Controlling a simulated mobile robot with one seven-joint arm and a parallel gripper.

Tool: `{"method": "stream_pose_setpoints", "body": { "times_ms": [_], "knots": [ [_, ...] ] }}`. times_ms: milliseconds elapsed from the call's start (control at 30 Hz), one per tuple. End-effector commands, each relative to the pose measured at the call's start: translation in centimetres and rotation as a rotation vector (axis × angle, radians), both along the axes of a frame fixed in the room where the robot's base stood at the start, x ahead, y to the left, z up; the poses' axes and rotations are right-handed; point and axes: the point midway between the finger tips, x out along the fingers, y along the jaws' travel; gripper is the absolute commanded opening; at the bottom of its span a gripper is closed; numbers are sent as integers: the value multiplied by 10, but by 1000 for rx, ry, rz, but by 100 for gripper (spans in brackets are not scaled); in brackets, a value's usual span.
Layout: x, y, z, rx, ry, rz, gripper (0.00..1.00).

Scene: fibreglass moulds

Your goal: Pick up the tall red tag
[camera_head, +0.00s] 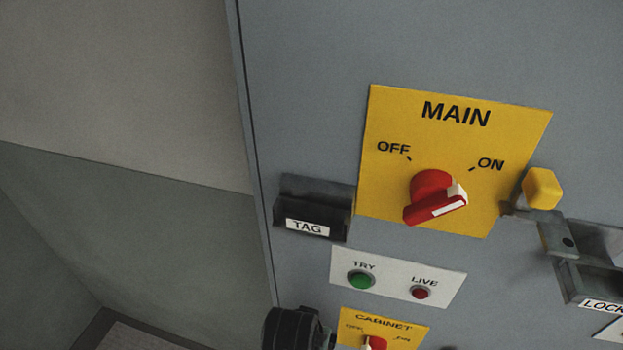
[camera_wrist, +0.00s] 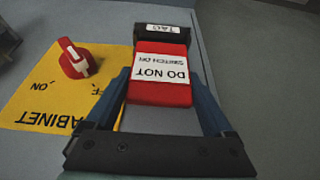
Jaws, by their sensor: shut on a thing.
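The red tag (camera_wrist: 159,94) shows in the wrist view, with a white label reading "DO NOT SWITCH ON" upside down. My gripper (camera_wrist: 160,80) is shut on it, one blue finger on each side. The tag's far end meets or overlaps a dark holder (camera_wrist: 196,44) labelled "TAG". I cannot tell whether the tag's end sits inside the holder or is clear of it. The tag is not seen in the head view.
The wrist view shows a yellow CABINET plate (camera_wrist: 35,98) with a red knob (camera_wrist: 76,62) left of my gripper. The head view shows the MAIN switch (camera_head: 432,196), an empty-looking TAG holder (camera_head: 314,188), TRY and LIVE lamps, and a bracket (camera_head: 556,238) at right.

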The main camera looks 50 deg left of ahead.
Motion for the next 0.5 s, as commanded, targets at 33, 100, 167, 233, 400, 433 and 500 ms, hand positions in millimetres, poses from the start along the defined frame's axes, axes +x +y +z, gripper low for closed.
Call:
{"method": "stream_pose_setpoints", "body": {
  "times_ms": [33,100,167,233,400,433,500],
  "knots": [
    [-13,-7,-7,-4,12,-1,34],
    [-25,-15,-6,-3,10,-2,34],
    [-38,-23,-7,-4,10,-2,34],
    [-53,-32,-7,-4,12,-2,34],
    [-91,-55,-8,-4,12,-1,34],
    [-97,-59,-7,-4,12,-1,34],
    [-110,-66,-7,-5,12,-1,34]
  ]
}}
